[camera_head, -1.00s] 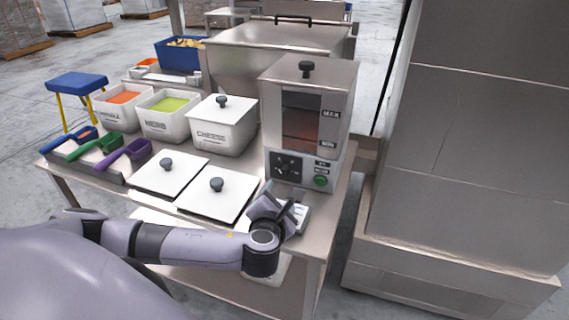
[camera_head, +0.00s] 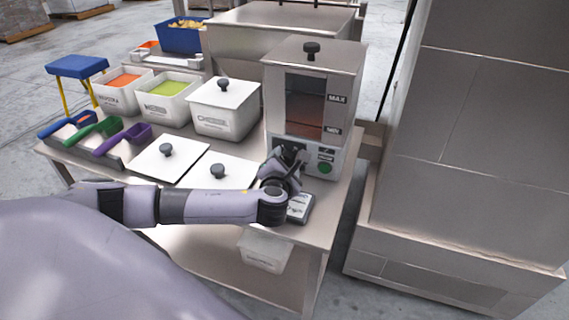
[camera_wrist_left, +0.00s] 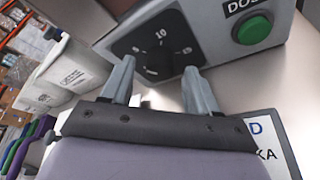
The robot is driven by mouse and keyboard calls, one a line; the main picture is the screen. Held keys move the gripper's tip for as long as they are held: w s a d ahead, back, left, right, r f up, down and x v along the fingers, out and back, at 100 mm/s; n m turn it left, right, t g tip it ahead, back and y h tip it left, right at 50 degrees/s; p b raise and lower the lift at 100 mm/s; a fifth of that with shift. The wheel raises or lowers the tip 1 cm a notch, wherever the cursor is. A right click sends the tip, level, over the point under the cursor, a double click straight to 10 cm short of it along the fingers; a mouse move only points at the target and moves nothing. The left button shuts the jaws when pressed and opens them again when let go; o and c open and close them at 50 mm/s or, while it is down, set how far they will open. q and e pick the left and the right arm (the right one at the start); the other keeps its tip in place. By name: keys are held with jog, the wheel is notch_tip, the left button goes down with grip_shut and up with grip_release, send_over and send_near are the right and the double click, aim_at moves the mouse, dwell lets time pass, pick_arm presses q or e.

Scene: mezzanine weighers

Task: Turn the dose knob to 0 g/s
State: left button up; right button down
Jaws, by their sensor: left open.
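The dose knob (camera_wrist_left: 156,64) is a dark round knob on a black dial face with white numbers, low on the front of the grey dispenser (camera_head: 349,95). A green button (camera_wrist_left: 252,29) is right of the dial; it also shows in the head view (camera_head: 324,168). My left gripper (camera_wrist_left: 160,80) is open in front of the dial, one finger to each side of the knob in the left wrist view. I cannot tell whether the fingers touch it. In the head view my left gripper (camera_head: 286,160) hides much of the dial. My right gripper is not in view.
A scale (camera_head: 299,208) lies on the table below the dispenser. White lids (camera_head: 168,160), lidded white bin (camera_head: 225,112), open ingredient bins (camera_head: 168,88) and scoops (camera_head: 128,142) stand to the left. A large metal cabinet (camera_head: 480,130) is to the right.

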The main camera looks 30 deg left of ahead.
pick_arm(q)
jog(key=shift+c, duration=0.2)
jog(key=c, duration=1)
